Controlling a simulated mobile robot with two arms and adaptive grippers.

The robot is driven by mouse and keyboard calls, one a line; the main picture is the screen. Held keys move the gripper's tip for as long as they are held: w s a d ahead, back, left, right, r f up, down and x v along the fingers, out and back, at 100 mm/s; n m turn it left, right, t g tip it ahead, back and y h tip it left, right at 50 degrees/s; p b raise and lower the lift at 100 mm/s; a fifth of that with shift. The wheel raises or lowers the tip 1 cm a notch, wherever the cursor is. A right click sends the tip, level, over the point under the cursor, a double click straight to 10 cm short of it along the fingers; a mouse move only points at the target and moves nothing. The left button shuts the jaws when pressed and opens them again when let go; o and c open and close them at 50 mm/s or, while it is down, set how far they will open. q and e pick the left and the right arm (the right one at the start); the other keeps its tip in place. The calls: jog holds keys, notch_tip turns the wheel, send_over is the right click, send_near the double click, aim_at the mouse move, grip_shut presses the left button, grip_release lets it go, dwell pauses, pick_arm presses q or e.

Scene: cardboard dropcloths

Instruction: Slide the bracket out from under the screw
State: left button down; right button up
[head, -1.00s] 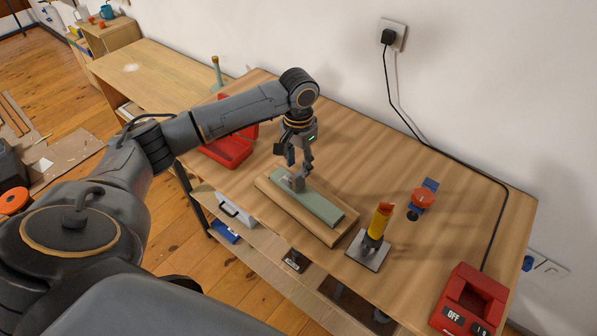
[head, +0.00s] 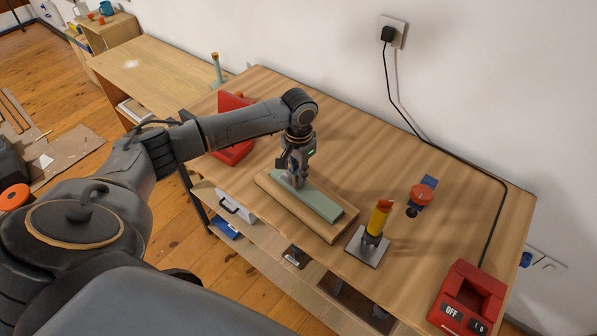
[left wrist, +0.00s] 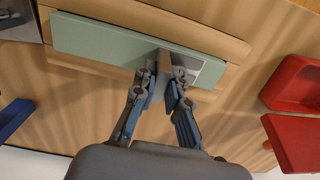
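The grey metal bracket (left wrist: 207,70) lies on a green strip (left wrist: 100,40), with an upright flange rising from it. The green strip (head: 318,204) rests on a wooden board (head: 333,236) on the workbench. My left gripper (head: 293,176) points down over the strip's far-left end. In the left wrist view, its fingers (left wrist: 166,78) are drawn in around the flange, one on each side, and appear closed on it. The gripper hides most of the bracket in the head view. I cannot make out the screw. My right gripper is not in view.
A yellow-handled tool (head: 379,218) stands on a metal plate right of the board. Behind it lies an orange and blue item (head: 421,195). An open red box (head: 236,150) is at left, a red switch box (head: 468,297) at front right. The bench's back middle is clear.

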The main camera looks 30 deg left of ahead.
pick_arm(q)
jog(key=shift+s+d+r+p, duration=0.1)
jog(key=shift+s+d+p, duration=0.1)
jog(key=shift+d+p, duration=1.05)
jog(key=shift+s+d+p, duration=0.2)
jog(key=shift+d+p, duration=0.35)
jog(key=shift+d, duration=0.9)
notch_tip(320, 180, up, 6)
jog(key=p, duration=0.6)
jog(key=shift+p, duration=0.4)
